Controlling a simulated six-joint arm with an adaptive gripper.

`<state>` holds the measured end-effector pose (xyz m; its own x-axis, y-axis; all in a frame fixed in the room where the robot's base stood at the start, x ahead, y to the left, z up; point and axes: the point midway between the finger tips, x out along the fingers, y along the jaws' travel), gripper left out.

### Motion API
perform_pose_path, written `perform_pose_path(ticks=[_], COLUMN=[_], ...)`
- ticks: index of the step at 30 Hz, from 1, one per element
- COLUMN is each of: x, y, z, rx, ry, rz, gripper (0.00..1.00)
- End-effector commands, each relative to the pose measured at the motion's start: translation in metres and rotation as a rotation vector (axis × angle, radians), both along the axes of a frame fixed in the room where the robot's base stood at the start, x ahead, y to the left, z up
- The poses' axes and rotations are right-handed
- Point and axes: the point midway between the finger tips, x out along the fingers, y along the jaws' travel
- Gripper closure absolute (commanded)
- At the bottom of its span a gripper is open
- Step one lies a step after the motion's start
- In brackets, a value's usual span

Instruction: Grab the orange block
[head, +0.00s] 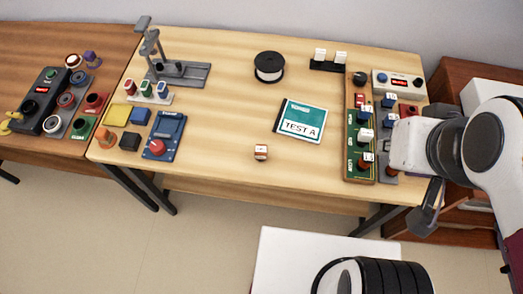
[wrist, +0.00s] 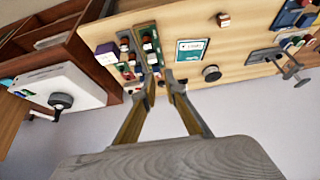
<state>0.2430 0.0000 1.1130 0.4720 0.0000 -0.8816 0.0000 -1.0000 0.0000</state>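A small orange block (head: 261,152) with a white label on top sits near the front middle of the light wood table. It also shows in the wrist view as a small block (wrist: 223,20) near the top edge. My gripper (head: 428,208) is at the right end of the table, well away from the block and partly hidden by my wrist. In the wrist view its two fingers (wrist: 161,80) stand apart with nothing between them, so it is open and empty.
A teal and white TEST A box (head: 302,119) lies right of the block, and a black and white spool (head: 269,67) stands behind. Panels with knobs (head: 359,140) are near my gripper. A blue device (head: 165,136) is on the left. Table around the block is clear.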

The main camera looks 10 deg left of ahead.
Motion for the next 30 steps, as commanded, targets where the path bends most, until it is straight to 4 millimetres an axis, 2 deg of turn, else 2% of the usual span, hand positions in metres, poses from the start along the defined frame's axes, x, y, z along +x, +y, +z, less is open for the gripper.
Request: perform_pose_path(ticks=[1, 3, 17, 23, 30], x=[0.0, 0.0, 0.005, 0.029, 0.079], y=[0.0, 0.0, -0.003, -0.018, -0.044], z=[0.0, 0.0, 0.0, 0.0, -0.001], rx=[0.0, 0.0, -0.014, -0.08, -0.215], ry=[0.0, 0.0, -0.005, -0.029, -0.082], rz=[0.0, 0.0, 0.001, 0.013, 0.066], gripper=[0.71, 0.58, 0.58, 0.58, 0.58])
